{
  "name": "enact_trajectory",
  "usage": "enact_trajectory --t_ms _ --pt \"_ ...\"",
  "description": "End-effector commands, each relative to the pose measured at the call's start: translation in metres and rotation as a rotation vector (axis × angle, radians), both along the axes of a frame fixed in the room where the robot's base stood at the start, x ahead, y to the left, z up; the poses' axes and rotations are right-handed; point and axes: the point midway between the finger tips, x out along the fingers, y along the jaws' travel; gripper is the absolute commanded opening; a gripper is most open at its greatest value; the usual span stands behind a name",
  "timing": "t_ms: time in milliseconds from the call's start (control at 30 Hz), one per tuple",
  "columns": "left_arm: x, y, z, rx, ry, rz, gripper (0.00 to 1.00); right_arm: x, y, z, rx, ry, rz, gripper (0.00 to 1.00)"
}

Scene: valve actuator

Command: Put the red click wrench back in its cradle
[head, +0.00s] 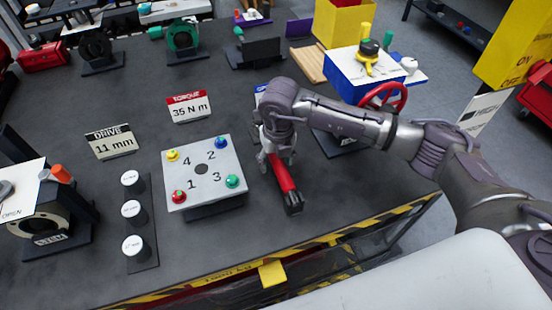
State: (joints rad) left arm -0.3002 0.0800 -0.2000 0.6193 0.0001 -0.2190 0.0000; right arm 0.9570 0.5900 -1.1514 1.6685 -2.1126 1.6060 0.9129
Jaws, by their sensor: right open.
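The red click wrench (284,175) lies right of the grey plate with numbered bolts, its black end (293,204) toward the table's front edge. Its far part is hidden under my right gripper (270,158). That gripper is open, above and close around the far part of the wrench; whether it touches is unclear. I cannot make out the wrench's cradle; the area behind my right arm is partly covered. My left gripper is not in view.
The numbered plate (202,182) stands left of the wrench. A blue box with a red handwheel (384,97) stands behind my right forearm. Torque (188,106) and drive (110,140) signs and a row of white-topped sockets (131,213) are farther left. Bare table lies in front of the plate.

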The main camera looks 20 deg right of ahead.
Motion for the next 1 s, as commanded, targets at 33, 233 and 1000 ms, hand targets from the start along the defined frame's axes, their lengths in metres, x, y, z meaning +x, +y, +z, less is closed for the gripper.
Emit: enact_trajectory --t_ms 33,233,1000 --pt "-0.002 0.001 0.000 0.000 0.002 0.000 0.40 0.000 0.000 0.002 0.000 -0.001 0.000 0.60" --pt "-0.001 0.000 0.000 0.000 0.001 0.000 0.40 0.000 0.000 0.028 0.002 -0.006 0.001 0.60" --pt "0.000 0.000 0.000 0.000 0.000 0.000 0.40 -0.007 -0.002 0.121 0.001 -0.003 0.000 0.60"
